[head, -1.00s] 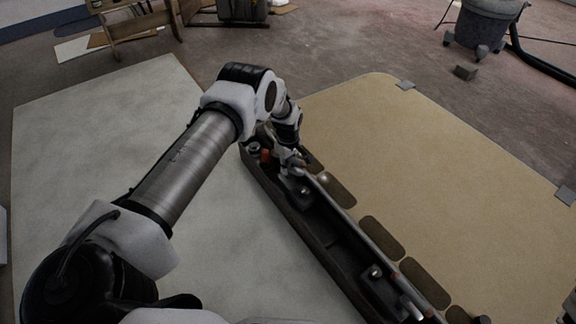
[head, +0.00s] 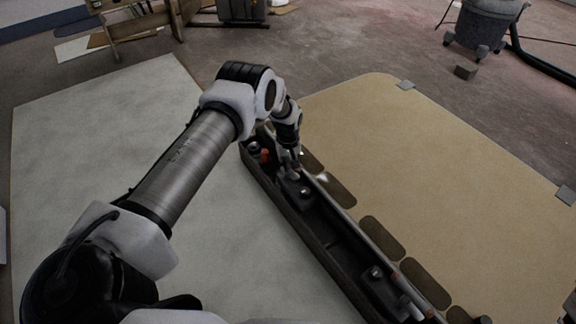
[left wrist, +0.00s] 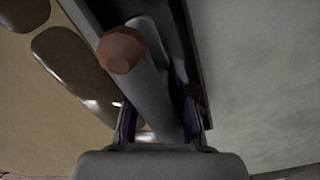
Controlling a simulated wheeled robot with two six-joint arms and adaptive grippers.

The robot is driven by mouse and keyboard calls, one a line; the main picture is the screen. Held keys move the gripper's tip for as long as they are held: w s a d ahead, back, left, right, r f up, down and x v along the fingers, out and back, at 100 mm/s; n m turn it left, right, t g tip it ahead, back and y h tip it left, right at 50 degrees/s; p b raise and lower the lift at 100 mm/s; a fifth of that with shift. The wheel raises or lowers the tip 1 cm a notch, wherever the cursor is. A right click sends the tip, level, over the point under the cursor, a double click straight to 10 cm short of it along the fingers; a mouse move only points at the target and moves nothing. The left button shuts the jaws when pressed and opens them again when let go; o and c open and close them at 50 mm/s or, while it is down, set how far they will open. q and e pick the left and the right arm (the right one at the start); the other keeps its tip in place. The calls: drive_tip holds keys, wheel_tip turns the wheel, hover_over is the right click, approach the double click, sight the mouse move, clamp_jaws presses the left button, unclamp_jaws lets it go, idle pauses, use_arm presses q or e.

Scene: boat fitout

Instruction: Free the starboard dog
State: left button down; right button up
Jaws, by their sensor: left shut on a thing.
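My left gripper (head: 290,170) reaches down at the far end of the long dark trough (head: 305,222). In the left wrist view my left gripper (left wrist: 158,125) is shut on a grey lever (left wrist: 152,85), which looks like a dog, with a finger on each side. A reddish-brown knob (left wrist: 121,49) sits at the lever's far end. A second grey lever (head: 412,308) lies at the near end of the trough. I cannot tell from the pictures which is the starboard one. My right gripper is not clearly in view.
A tan panel (head: 460,170) with several dark oblong openings (head: 382,237) lies right of the trough. A pale panel (head: 80,140) lies to the left. A grey vacuum (head: 485,25) stands at the back.

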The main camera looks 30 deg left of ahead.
use_arm(q)
drive_tip(key=c, duration=1)
unclamp_jaws()
drive_tip(key=shift+c, duration=0.2)
